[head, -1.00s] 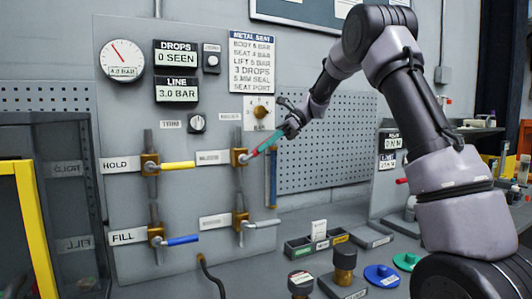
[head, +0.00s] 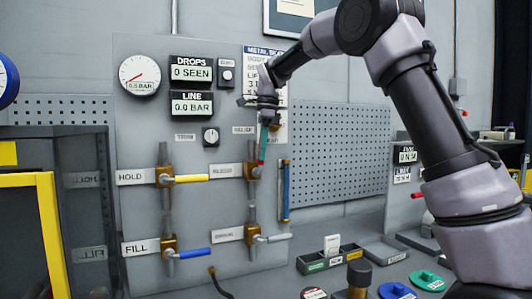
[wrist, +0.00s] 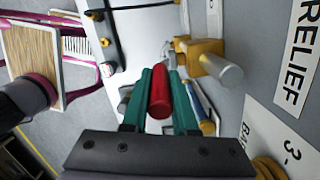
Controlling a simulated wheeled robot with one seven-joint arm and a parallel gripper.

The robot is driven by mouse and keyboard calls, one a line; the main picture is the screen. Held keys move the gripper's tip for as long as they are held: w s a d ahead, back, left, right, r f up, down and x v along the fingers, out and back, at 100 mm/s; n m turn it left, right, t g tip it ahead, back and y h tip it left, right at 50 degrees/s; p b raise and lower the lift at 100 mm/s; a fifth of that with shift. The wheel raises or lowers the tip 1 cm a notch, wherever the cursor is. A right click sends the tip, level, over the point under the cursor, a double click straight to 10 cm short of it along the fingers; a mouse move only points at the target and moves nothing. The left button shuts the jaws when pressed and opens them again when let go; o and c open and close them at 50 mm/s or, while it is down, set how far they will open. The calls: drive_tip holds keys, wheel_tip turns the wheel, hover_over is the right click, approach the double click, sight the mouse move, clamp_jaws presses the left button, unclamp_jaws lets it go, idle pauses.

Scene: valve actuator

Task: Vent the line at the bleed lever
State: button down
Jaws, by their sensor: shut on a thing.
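My gripper (head: 267,126) is at the upper right valve of the grey panel, with its fingers pointing down. It is shut on the red lever (head: 262,153), which stands nearly upright from its brass valve (head: 252,170). In the wrist view the red lever (wrist: 160,95) lies between the two green fingers. I cannot read the label beside this valve in the head view. The line display (head: 192,104) reads 0.0 BAR and the drops display (head: 191,69) reads 0 SEEN. The round gauge's (head: 140,75) needle points low left.
The yellow lever (head: 193,178) at HOLD, the blue lever (head: 196,252) at FILL and a grey lever (head: 273,238) lie roughly level. A blue-and-brass tube (head: 285,190) hangs right of the valves. A compartment tray (head: 331,259) stands on the bench below.

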drive_tip(key=shift+s+a+h, duration=0.1)
drive_tip(key=shift+a+h, duration=0.15)
drive_tip(key=shift+h, duration=0.15)
idle(0.3)
drive_tip(key=c, duration=0.7)
unclamp_jaws()
wheel_tip(320, 180, up, 11)
drive_tip(key=shift+d+f, duration=0.1)
